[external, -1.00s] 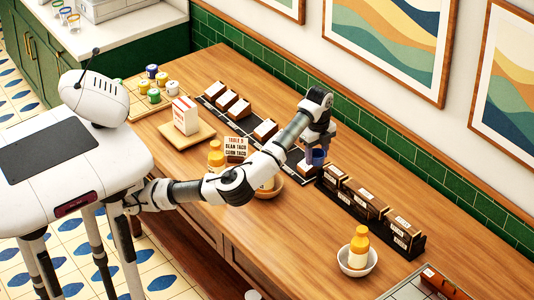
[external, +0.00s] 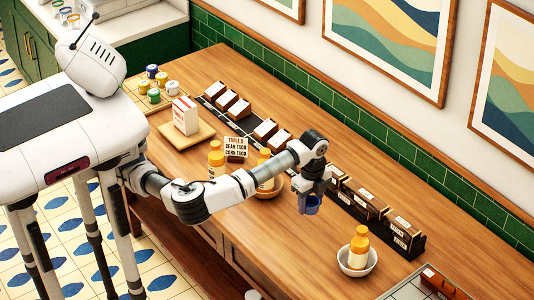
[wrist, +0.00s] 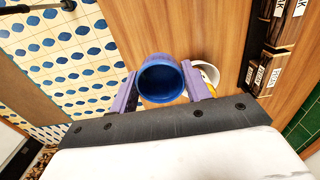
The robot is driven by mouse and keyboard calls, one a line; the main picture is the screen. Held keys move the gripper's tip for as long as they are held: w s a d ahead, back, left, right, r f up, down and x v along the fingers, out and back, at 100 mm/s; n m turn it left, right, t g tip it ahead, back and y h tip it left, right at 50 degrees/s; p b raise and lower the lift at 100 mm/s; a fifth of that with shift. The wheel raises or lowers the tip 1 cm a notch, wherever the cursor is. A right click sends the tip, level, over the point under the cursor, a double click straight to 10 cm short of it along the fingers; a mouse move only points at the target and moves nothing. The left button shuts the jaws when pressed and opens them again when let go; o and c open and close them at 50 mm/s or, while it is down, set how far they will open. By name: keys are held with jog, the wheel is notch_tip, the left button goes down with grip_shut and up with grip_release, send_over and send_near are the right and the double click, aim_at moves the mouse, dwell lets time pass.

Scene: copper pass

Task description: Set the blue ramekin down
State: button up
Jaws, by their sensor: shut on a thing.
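The blue ramekin (external: 311,206) is held between the fingers of my gripper (external: 312,196) over the wooden counter. In the wrist view the ramekin (wrist: 161,78) shows its open, empty-looking inside between my two purple fingers (wrist: 160,92). My gripper is shut on it. The ramekin appears to hang above the counter; the exact gap beneath it is hard to tell.
A white bowl with a yellow-capped bottle (external: 358,250) stands to the right. A dark rack of labelled boxes (external: 375,209) runs along the back. A bowl (external: 270,188) and bottles (external: 216,160) stand to the left. The counter (external: 275,245) in front is bare.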

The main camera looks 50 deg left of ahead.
aim_at(307, 256)
notch_tip(307, 256, down, 20)
jog(key=b, duration=1.2)
jog(key=shift+r, duration=0.15)
jog(key=o, duration=1)
notch_tip(307, 256, up, 12)
jog(key=b, duration=0.1)
jog(key=shift+b, duration=0.35)
